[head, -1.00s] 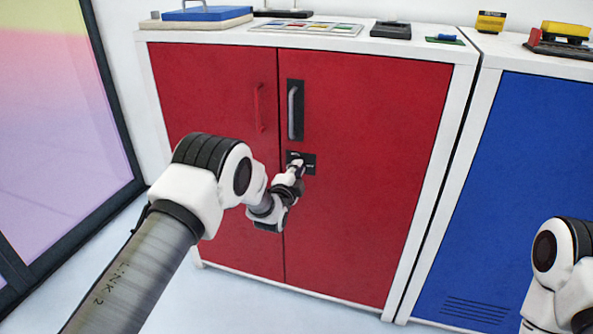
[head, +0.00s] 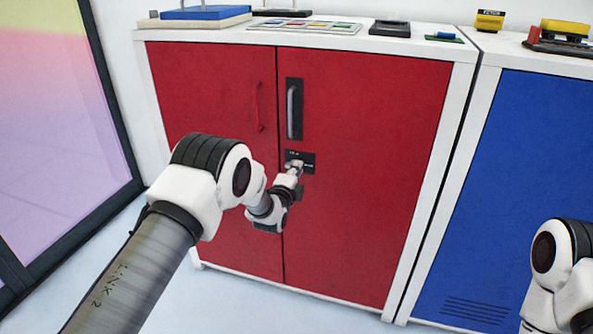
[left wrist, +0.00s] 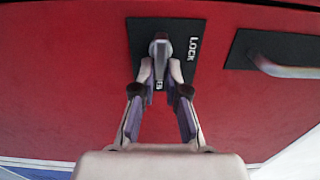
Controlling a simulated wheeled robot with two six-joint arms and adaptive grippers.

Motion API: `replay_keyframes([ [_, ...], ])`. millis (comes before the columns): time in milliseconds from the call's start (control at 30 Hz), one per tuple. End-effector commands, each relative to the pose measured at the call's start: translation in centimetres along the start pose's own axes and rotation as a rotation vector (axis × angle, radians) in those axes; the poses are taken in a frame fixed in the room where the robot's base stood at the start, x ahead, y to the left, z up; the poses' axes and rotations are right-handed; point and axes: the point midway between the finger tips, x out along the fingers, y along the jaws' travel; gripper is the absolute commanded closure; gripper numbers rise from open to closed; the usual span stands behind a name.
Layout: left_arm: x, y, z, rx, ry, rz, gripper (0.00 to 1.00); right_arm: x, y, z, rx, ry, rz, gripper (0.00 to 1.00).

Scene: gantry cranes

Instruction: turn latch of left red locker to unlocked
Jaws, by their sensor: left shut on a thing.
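The left red locker (head: 370,210) has two red doors. On its right door, below a grey pull handle (head: 291,110), is a small black latch plate (head: 309,158). My left gripper (head: 294,168) is at this plate and covers part of it. In the left wrist view, the grey metal latch (left wrist: 160,48) stands on the black plate beside the word LOCK. My left gripper's fingertips (left wrist: 160,80) are shut on the latch. They partly hide other lettering on the plate. My right gripper is out of view; only part of my right arm shows at the lower right.
A blue locker (head: 510,190) stands close on the right. A red handle (head: 259,107) is on the left red door. Trays and small items lie on the white locker top (head: 345,38). A dark-framed glass panel (head: 60,130) is at left.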

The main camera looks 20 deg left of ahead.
Motion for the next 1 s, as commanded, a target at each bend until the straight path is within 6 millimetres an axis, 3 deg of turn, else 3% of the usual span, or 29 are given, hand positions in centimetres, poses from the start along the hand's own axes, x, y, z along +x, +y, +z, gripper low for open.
replay_keyframes([
  [33, 0.2, -0.7, 0.0, 0.002, 0.001, -0.013, 0.84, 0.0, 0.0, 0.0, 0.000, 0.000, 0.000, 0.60],
  [100, 0.2, -0.7, 0.0, 0.001, 0.001, -0.013, 0.62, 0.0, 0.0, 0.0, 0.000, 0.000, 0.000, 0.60],
  [500, -0.6, -0.2, 0.0, 0.000, 0.001, -0.004, 0.62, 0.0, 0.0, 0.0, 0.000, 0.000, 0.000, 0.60],
  [667, -3.5, -0.1, 0.0, 0.000, 0.001, 0.000, 0.62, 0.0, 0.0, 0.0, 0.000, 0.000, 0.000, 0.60],
  [900, -9.6, -0.1, -0.1, 0.000, 0.001, -0.002, 0.62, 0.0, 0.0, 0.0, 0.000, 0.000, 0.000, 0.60],
  [1000, -11.1, -0.2, -0.1, 0.000, 0.002, -0.005, 0.62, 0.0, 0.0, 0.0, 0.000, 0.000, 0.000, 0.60],
])
